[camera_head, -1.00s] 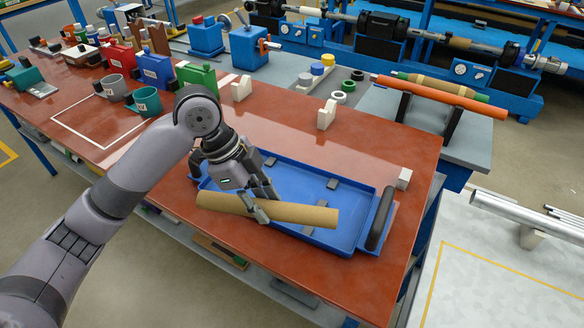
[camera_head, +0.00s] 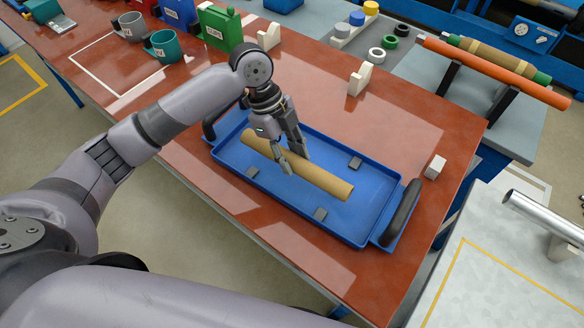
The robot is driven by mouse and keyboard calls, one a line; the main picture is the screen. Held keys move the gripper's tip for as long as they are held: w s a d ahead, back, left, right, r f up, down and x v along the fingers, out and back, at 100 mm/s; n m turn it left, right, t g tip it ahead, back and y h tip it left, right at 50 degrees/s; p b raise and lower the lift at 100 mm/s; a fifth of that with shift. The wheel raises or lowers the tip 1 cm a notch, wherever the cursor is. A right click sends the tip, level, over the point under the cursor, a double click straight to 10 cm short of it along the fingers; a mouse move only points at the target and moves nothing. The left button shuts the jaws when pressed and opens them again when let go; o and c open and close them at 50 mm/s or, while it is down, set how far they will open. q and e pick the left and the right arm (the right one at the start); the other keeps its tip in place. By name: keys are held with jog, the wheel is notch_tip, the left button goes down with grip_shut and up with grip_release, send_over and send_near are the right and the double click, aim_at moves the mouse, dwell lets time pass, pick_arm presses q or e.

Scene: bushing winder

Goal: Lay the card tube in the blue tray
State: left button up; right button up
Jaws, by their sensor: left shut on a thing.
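The brown card tube (camera_head: 322,180) lies lengthwise over the inside of the blue tray (camera_head: 345,220), within its rim in the picture. I cannot tell whether it touches the tray floor. My left gripper (camera_head: 287,160) is shut on the tube left of its middle, and its fingers hide part of it. The tray sits on the red-brown table, with a dark handle at each end and several small grey blocks on its floor. My right gripper is not in view.
Mugs and a green container (camera_head: 219,28) are at the back left. An orange roller (camera_head: 480,68) rests on dark stands at the right. Bare tabletop surrounds the tray.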

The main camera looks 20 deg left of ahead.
aim_at(292, 181)
pick_arm(q)
jog(key=shift+f, duration=0.9)
notch_tip(292, 181, down, 4)
jog(key=shift+f, duration=0.2)
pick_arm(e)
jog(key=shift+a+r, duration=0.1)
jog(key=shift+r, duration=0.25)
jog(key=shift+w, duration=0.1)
pick_arm(q)
jog(key=o, duration=0.7)
jog(key=shift+f, duration=0.1)
jog(key=o, duration=0.4)
jog(key=shift+o, duration=0.2)
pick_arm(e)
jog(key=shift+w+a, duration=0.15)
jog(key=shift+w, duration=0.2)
